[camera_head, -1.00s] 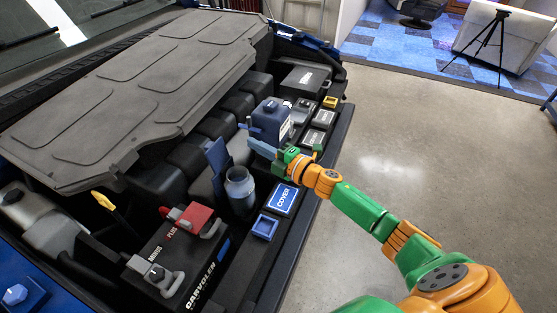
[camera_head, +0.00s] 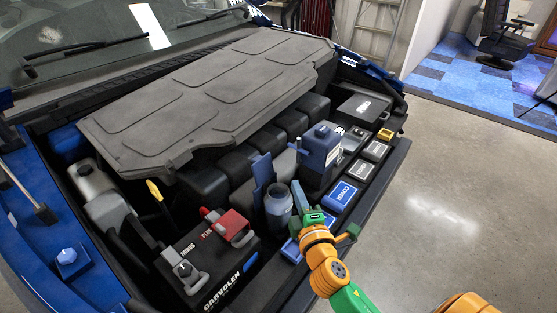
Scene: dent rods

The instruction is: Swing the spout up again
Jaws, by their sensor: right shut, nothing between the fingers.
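A dark blue jug (camera_head: 322,146) with a pale label stands upright in the engine bay. A thin blue spout (camera_head: 298,151) appears to stick out from its left side, roughly level; its details are small. Left of and nearer than the jug is a grey-blue filler neck (camera_head: 278,207), with a blue flap (camera_head: 263,174) standing up behind it. My right gripper (camera_head: 298,192) is shut and empty. Its fingers point up the picture, just right of the filler neck and below the jug, apart from the spout. My left gripper is out of view.
A black battery (camera_head: 222,262) with a red terminal cover (camera_head: 231,226) is at the front left. Blue and grey covered boxes, including a blue cover (camera_head: 340,194), line the bay's right side. A large black panel (camera_head: 210,95) lies behind. Open floor is at the right.

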